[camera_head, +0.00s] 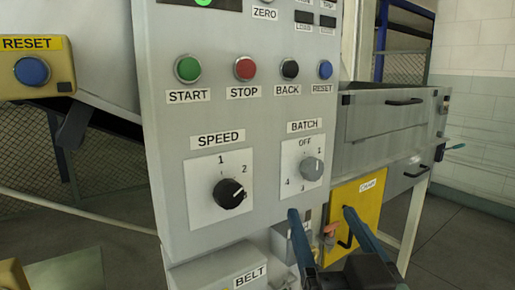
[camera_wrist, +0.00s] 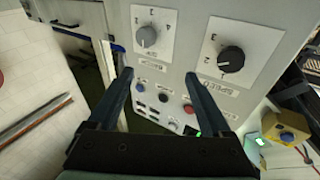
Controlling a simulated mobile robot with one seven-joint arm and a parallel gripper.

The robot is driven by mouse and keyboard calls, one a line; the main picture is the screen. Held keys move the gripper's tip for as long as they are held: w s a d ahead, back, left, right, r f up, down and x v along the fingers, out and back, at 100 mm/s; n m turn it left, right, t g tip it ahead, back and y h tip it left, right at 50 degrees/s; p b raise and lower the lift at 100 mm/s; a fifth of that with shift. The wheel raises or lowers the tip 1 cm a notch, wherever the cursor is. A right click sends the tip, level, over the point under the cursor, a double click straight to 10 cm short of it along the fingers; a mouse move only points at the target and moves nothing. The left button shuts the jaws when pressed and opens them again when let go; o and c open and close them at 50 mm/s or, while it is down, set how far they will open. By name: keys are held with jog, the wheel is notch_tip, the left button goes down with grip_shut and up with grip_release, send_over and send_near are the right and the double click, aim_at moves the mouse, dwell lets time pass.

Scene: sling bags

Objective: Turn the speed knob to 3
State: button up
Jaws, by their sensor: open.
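The speed knob (camera_head: 228,193) is black with a white mark, on a white plate under the SPEED label. The speed knob also shows in the wrist view (camera_wrist: 231,59), right of my fingers. My gripper (camera_head: 320,211) is open and empty, its two blue fingers in front of the panel's lower right, right of and apart from the speed knob. In the wrist view my gripper (camera_wrist: 158,74) has its fingertips spread below the two dials.
The grey batch knob (camera_head: 312,168) is close to the right of the speed knob, above my fingers. START (camera_head: 188,69), STOP (camera_head: 245,68), BACK (camera_head: 290,69) and RESET (camera_head: 325,69) buttons sit above. A BELT box (camera_head: 225,268) projects below. A yellow panel (camera_head: 358,210) stands right.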

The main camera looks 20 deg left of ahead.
jog(key=s+a+n+g+y+p, duration=0.1)
jog(key=a+g+y+p, duration=0.15)
jog(key=p, duration=0.25)
jog(key=n+g+y+p, duration=0.2)
jog(key=g+y+p, duration=0.2)
jog(key=g+p, duration=0.15)
send_near(232, 197)
jog(key=shift+t, duration=0.4)
jog(key=p+x, duration=0.1)
jog(key=x, duration=0.3)
jog(key=p+x, duration=0.1)
jog(key=x, duration=0.4)
jog(key=shift+a+f+p, duration=0.2)
jog(key=shift+p, duration=0.2)
grip_shut()
